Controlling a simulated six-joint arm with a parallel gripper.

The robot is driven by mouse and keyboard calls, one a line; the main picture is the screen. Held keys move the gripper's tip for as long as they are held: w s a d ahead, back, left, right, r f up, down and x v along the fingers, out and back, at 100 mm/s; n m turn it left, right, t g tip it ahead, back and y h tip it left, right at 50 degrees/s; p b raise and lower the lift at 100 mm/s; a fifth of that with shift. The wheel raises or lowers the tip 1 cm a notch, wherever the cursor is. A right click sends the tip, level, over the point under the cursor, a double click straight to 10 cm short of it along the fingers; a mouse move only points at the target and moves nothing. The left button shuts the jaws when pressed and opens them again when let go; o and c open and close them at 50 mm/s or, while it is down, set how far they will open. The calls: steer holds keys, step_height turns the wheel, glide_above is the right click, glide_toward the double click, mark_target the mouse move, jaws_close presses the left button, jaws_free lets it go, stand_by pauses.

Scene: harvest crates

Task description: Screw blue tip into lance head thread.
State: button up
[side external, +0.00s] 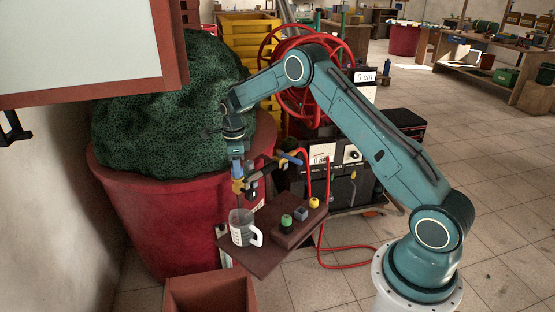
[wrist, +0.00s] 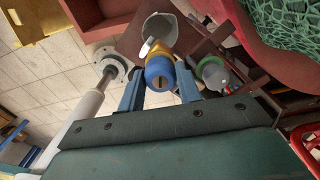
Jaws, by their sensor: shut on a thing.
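My gripper (side external: 237,172) points down over the small table and is shut on the blue tip. In the wrist view the blue tip (wrist: 160,74), with a slot in its face, sits between the two blue fingers of my gripper (wrist: 160,88). A yellow part (wrist: 158,48), which looks like the lance head, lies right behind the tip in line with it. It also shows as yellow below the fingers in the side view (side external: 237,186). Whether the tip and this part touch or are threaded together cannot be told. The thread is hidden.
A clear jug (side external: 241,228) stands on the brown table (side external: 262,262) below my gripper. A brown block beside it carries a green tip (side external: 287,221), a grey-blue piece (side external: 301,213) and a yellow tip (side external: 314,202). A big red tub (side external: 165,225) with green netting stands close behind.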

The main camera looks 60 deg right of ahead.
steer(key=shift+w+r+m, duration=0.1)
steer(key=shift+w+m, duration=0.05)
steer(key=shift+m, duration=0.35)
steer(key=shift+d+m, duration=0.1)
steer(key=shift+m, duration=0.7)
steer(key=o, duration=0.6)
steer(key=shift+c, duration=0.2)
steer(key=shift+n, duration=0.9)
